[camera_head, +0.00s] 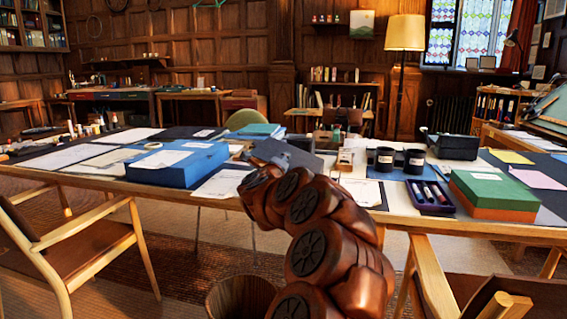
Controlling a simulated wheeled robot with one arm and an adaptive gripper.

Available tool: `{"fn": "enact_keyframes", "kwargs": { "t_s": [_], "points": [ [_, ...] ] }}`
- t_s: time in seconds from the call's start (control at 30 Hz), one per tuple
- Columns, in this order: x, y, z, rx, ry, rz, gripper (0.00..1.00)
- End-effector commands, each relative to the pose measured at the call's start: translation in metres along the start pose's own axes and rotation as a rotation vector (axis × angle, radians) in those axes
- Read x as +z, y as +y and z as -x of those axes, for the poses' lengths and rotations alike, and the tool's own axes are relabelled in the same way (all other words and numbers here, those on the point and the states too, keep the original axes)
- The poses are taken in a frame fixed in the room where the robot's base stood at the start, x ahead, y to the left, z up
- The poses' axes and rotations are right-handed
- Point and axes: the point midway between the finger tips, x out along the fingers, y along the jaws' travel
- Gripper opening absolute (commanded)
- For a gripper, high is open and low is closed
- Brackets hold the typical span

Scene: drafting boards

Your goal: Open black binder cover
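A dark grey-black flat piece (288,155) shows on the table just beyond the far end of my brown arm. It looks tilted and could be the black binder or its cover, but I cannot tell for sure, as my arm hides its lower part. My arm reaches up from the bottom centre to the table's front edge. My gripper's fingers are hidden behind the arm links, so neither their opening nor any contact with the dark piece shows.
A blue box (178,163) with papers lies left of my arm. Right of it are two black mugs (384,160), a pen tray (430,196), a green-topped box (494,191) and a black box (452,146). Wooden chairs (80,250) stand at both front sides; a bin (243,298) is below.

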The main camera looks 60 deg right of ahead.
Motion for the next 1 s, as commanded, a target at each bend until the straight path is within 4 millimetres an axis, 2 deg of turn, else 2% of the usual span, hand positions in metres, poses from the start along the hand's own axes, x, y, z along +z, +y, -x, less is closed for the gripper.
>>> {"fn": "enact_keyframes", "kwargs": {
  "t_s": [0.27,0.47,1.0],
  "points": [
    [0.000,0.000,0.000,-0.001,-0.001,0.000,0.28],
    [0.000,0.001,0.010,0.001,0.000,0.000,0.28],
    [0.001,-0.001,0.082,0.000,-0.002,-0.002,0.28]
  ]
}}
